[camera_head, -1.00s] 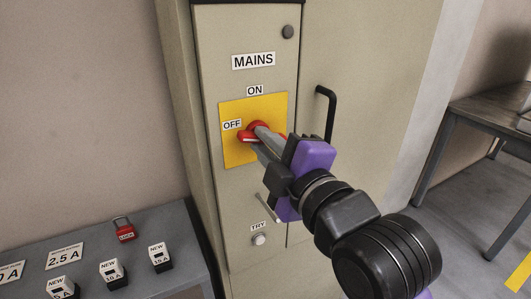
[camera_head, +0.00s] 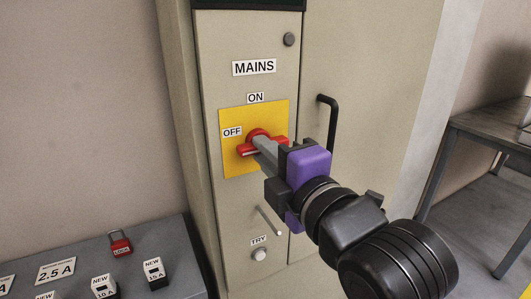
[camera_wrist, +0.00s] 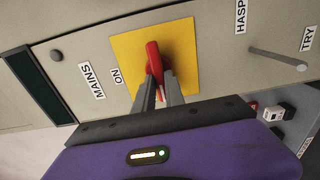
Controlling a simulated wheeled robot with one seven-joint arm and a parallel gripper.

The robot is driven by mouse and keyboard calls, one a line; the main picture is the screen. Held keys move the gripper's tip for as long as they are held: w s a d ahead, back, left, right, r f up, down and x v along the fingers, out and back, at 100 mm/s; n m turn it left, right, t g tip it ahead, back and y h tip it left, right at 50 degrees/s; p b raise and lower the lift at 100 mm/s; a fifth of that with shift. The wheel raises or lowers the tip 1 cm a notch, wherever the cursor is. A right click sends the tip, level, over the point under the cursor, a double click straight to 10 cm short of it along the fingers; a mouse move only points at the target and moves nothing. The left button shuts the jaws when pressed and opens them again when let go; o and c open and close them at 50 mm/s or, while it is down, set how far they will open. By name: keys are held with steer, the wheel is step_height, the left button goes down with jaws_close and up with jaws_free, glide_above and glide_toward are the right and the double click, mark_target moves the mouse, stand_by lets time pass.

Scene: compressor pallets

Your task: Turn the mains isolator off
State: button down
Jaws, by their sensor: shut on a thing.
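The mains isolator's red handle (camera_head: 246,150) sits on a yellow plate (camera_head: 230,165) on the beige cabinet. The handle lies about crosswise, its left end under the OFF label (camera_head: 232,132); the ON label (camera_head: 255,98) is above the plate. My gripper (camera_head: 263,145) is shut on the handle near its middle, with grey fingers and a purple body. In the wrist view, turned sideways, the red handle (camera_wrist: 153,58) stands between my two fingertips (camera_wrist: 159,82). The fingers hide part of the handle, and the OFF label is out of sight there.
A small metal rod, the hasp (camera_head: 269,222), and a TRY button (camera_head: 259,254) are below. A red padlock (camera_head: 120,243) and several fuses lie on a grey bench at the lower left.

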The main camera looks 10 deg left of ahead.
steer(key=shift+f, duration=0.1)
steer(key=c, duration=1.4)
jaws_free()
steer(key=v, duration=0.8)
steer(key=shift+b, duration=0.35)
steer(key=shift+w, duration=0.1)
